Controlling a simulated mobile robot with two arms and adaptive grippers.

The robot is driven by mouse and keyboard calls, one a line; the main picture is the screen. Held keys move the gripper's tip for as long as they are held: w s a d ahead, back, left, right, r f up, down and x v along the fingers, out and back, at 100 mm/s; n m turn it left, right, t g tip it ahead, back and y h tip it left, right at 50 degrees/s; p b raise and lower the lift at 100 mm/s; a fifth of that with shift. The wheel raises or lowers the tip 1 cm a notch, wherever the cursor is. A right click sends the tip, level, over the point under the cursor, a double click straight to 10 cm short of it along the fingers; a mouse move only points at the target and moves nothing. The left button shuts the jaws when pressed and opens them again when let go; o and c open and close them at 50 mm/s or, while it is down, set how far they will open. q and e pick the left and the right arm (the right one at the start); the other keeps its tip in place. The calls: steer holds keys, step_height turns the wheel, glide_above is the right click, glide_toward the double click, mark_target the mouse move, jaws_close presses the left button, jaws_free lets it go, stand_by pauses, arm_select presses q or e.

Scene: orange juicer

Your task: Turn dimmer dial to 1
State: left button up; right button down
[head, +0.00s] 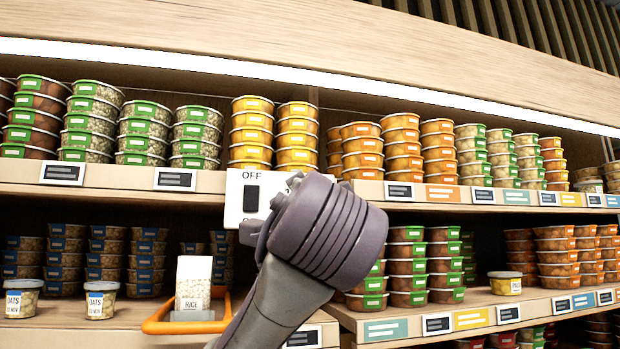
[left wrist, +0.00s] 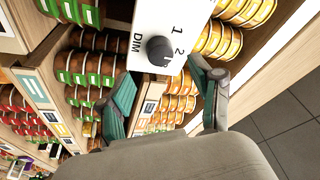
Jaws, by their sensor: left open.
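A white switch panel (head: 234,200) is fixed at the shelf front in the head view. It has a black switch (head: 251,198) under the word OFF, and my left arm hides its right part. In the left wrist view the panel (left wrist: 200,12) shows a round dark dimmer dial (left wrist: 160,50) beside the marks DIM, 1 and 2. My left gripper (left wrist: 158,84) is open, with one green-padded finger on each side below the dial. The dial sits ahead of the fingertips, and nothing is between them. In the head view my left gripper is mostly hidden behind its wrist. My right gripper is not in view.
Shelves of stacked lidded tubs (head: 252,128) surround the panel on both sides. A rice container (head: 193,284) stands by an orange-handled tray (head: 160,326) on the lower shelf. The shelf edge (head: 120,178) runs close beside the panel.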

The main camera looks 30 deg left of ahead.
arm_select(q)
steer(key=p+x, duration=0.2)
steer(key=x, duration=0.4)
steer(key=shift+p, duration=0.35)
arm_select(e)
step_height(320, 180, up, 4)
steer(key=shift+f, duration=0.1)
arm_select(q)
steer(key=shift+c, duration=0.2)
steer(key=c, duration=1.1)
steer(key=shift+w+d+f+n+g+y+b, duration=0.1)
steer(key=shift+n+g+y+b, duration=0.65)
steer(key=shift+n+b, duration=1.4)
steer(key=shift+r+n+g+y+b, duration=0.1)
steer(key=shift+n+g+y+b, duration=0.65)
steer(key=shift+n, duration=2.3)
steer(key=shift+w+f+n+g+y+b, duration=0.1)
steer(key=shift+n+g+y+b, duration=0.2)
steer(key=shift+n+y+b, duration=1.4)
arm_select(e)
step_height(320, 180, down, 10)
steer(key=shift+b, duration=0.3)
arm_select(q)
steer(key=shift+n+h, duration=0.5)
steer(key=shift+n, duration=0.7)
steer(key=shift+s, duration=0.1)
